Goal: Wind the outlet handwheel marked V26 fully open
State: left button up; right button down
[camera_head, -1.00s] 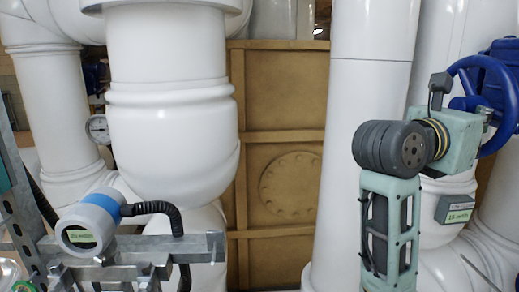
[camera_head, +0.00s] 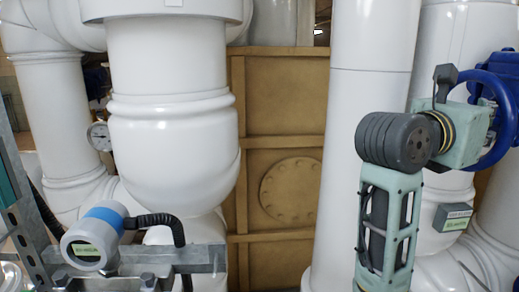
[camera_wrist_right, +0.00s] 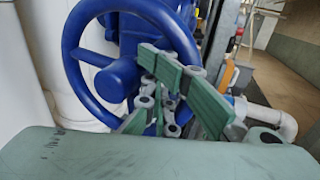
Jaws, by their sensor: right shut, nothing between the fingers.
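The blue outlet handwheel (camera_head: 509,112) is at the right edge of the head view, partly hidden by my right wrist and cut off by the frame. No V26 marking is legible. In the right wrist view the handwheel (camera_wrist_right: 115,80) shows its rim, hub and spokes up close. My right gripper (camera_wrist_right: 165,105) is shut and empty, its green-padded fingers in front of the wheel's lower right side, overlapping the rim and spokes. I cannot tell whether they touch it. My left gripper is not in view.
Large white pipes (camera_head: 172,130) fill the left and centre. A grey transmitter with a blue band (camera_head: 92,238) stands by a metal bracket at lower left. A small label box (camera_head: 453,218) sits below my right wrist. A tan panel (camera_head: 285,100) lies behind.

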jog(key=shift+s, duration=0.15)
jog(key=shift+w+r+p, duration=0.4)
jog(key=shift+r+p, duration=0.2)
jog(key=shift+r, duration=0.25)
